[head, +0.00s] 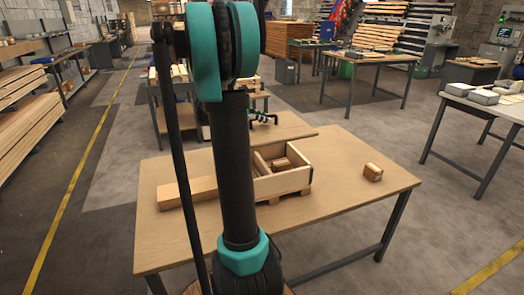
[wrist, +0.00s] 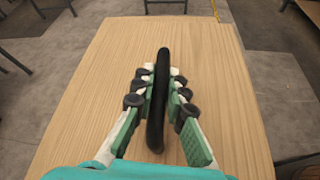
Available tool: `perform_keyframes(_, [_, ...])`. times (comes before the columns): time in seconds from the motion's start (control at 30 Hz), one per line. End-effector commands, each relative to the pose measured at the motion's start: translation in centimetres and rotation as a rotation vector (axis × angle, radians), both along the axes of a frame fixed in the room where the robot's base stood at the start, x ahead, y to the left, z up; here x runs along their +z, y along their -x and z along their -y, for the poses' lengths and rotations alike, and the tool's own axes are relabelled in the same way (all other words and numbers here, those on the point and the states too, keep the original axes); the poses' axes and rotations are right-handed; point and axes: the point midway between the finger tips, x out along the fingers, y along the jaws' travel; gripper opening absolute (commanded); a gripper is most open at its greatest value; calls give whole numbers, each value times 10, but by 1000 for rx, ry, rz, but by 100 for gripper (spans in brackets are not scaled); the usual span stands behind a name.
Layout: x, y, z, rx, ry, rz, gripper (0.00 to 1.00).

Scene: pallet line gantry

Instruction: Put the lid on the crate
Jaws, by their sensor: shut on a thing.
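The crate (head: 285,184) is an open wooden box with inner dividers on the front table, its left side partly hidden behind my arm. A small brown piece (head: 279,163) lies inside it. The lid (head: 292,130) is a flat wooden panel behind the crate, apparently held above the table level. In the wrist view the lid (wrist: 100,110) fills much of the picture, with a long black bar handle (wrist: 161,80) on it. My gripper (wrist: 156,105) has its green-padded fingers on both sides of this handle and is shut on it. The gripper also shows in the head view (head: 262,118).
The wooden table (head: 345,200) holds a long wooden block (head: 175,195) left of the crate and a small brown box (head: 373,172) at the right. Its front right is clear. Other tables stand behind, and one with grey boxes (head: 482,96) at the right.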

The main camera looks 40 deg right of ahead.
Motion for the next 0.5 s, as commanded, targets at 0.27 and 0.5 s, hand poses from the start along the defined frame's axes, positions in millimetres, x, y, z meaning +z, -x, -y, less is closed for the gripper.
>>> perform_keyframes(0.27, [-66,-1,0,0,1,0,0])
perform_keyframes(0.5, [-96,-1,0,0,1,0,0])
